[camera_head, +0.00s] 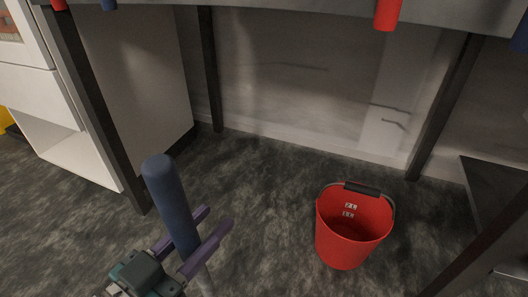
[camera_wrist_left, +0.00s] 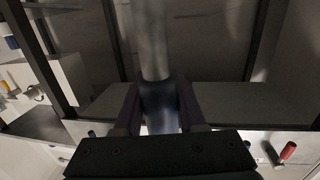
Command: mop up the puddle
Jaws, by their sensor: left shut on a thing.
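My left gripper (camera_head: 214,219) comes in at the lower left of the head view. Its purple fingers are shut on the blue grip of a mop-like handle (camera_head: 167,190), which stands steeply with a slight tilt. A pale shaft shows just below the fingers. In the left wrist view the blue grip (camera_wrist_left: 160,105) sits between the fingers, and a grey shaft (camera_wrist_left: 150,40) runs on from it. The handle's far end is hidden. No puddle can be made out on the dark mottled floor. My right gripper is not in view.
A red bucket (camera_head: 345,246) with a dark-gripped handle stands on the floor right of centre. A table (camera_head: 280,6) with dark legs spans the top. A white cabinet (camera_head: 40,95) stands at left. Dark floor between gripper and bucket is clear.

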